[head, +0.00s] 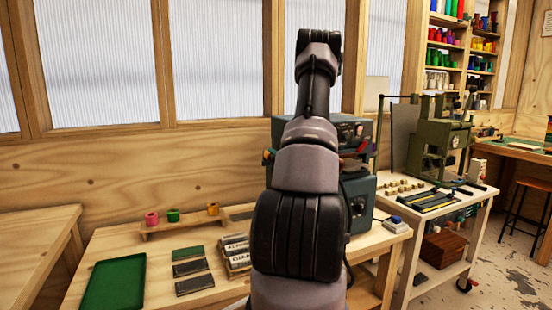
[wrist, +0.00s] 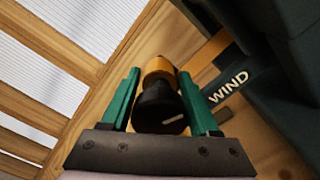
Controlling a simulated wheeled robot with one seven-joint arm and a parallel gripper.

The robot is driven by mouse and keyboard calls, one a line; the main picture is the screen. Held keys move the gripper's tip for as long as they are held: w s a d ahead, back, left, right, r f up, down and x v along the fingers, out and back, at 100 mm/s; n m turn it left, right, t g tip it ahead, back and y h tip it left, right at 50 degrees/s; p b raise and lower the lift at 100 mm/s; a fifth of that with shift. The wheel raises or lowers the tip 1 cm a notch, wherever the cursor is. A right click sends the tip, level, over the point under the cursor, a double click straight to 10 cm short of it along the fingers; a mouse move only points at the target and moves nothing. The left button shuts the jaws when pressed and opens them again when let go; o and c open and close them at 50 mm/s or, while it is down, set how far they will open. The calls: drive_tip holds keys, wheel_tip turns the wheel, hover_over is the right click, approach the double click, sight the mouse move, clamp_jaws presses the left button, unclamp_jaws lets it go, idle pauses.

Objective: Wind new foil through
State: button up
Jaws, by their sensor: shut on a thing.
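My gripper (wrist: 160,80) shows in the wrist view, its two green fingers closed on either side of a round black knob (wrist: 160,108) with a pale line on its face. An orange-brown round part (wrist: 159,68) sits just beyond the knob between the fingertips. A "WIND" label (wrist: 228,86) is on the dark machine to the right. In the head view my arm covers the middle of the blue-grey machine (head: 358,185), and my gripper is hidden. Pink (head: 152,218), green (head: 173,215) and orange (head: 213,209) foil rolls stand on a wooden rack.
On the bench lie a green tray (head: 114,283), several dark flat blocks (head: 190,268) and lettered plates (head: 237,255). A white-topped cart with a green press (head: 437,145) stands to the right. Shelves of coloured rolls (head: 461,50) are at the back right.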

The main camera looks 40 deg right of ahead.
drive_tip(key=shift+w+a+f+y, duration=0.1)
drive_tip(key=shift+a+f+y, duration=0.2)
drive_tip(key=shift+a+f, duration=0.3)
drive_tip(key=o, duration=1.4)
drive_tip(key=shift+a+r, duration=0.1)
drive_tip(key=shift+r, duration=0.05)
drive_tip(key=shift+c, duration=0.2)
drive_tip(key=shift+r, duration=0.25)
drive_tip(key=d+v, duration=0.1)
drive_tip(key=v, duration=1.1)
drive_tip(key=shift+r, duration=0.15)
wheel_tip(320, 180, up, 10)
